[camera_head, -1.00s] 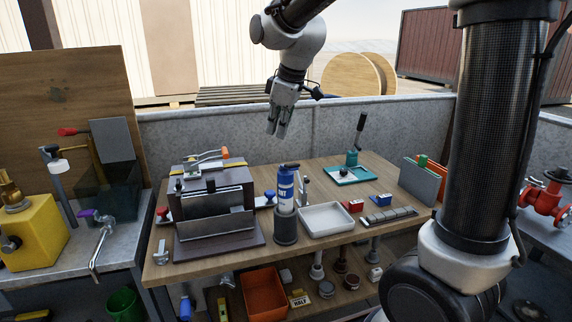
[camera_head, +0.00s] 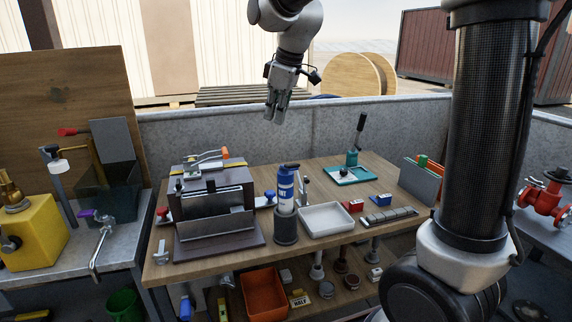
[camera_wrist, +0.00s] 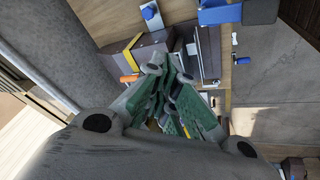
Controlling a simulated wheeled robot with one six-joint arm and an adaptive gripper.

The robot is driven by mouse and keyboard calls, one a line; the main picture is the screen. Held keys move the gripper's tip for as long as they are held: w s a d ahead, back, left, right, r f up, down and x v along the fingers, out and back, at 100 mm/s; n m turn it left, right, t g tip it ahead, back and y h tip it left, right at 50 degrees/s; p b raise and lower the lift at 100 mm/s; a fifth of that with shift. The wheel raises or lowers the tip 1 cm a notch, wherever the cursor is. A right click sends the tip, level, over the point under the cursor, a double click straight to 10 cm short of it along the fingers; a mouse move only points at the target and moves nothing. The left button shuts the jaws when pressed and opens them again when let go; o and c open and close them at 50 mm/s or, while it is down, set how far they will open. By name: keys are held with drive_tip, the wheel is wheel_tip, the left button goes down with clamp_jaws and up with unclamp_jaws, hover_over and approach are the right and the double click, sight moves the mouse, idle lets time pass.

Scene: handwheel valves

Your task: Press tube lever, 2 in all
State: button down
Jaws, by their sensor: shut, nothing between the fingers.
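My gripper (camera_head: 276,116) hangs shut and empty, fingertips down, above the back of the wooden bench and well clear of everything on it. In the wrist view its fingers (camera_wrist: 165,70) come together in front of the bench items. Which thing is the tube lever I cannot tell for sure. A teal device (camera_head: 352,162) with a tall black-gripped lever (camera_head: 360,126), raised, stands at the back right.
A brown box-like machine (camera_head: 213,205) with an orange-tipped lever (camera_head: 224,153) stands on the bench's left. A white tray (camera_head: 327,218) lies right of the tube. A purple-handled tap (camera_head: 98,232) is on the left counter. A grey wall (camera_head: 390,125) runs behind the bench.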

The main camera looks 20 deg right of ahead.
drive_tip(key=shift+s+f, duration=0.65)
drive_tip(key=shift+f, duration=0.65)
drive_tip(key=shift+s+f, duration=0.65)
drive_tip(key=shift+f, duration=0.7)
drive_tip(key=shift+s+f, duration=0.65)
drive_tip(key=shift+f, duration=0.65)
drive_tip(key=shift+f, duration=0.1)
drive_tip(key=shift+s+f, duration=0.2)
drive_tip(key=shift+f, duration=0.05)
drive_tip(key=shift+s+f, duration=0.35)
drive_tip(key=shift+f, duration=0.45)
drive_tip(key=shift+w+r, duration=0.3)
drive_tip(key=shift+r, duration=0.3)
drive_tip(key=shift+w+r, duration=0.25)
drive_tip(key=shift+r, duration=0.3)
drive_tip(key=r, duration=0.1)
drive_tip(key=w+r, duration=0.1)
drive_tip(key=r, duration=0.1)
drive_tip(key=w+r, duration=0.1)
drive_tip(key=shift+w+r, duration=0.15)
drive_tip(key=shift+r, duration=0.1)
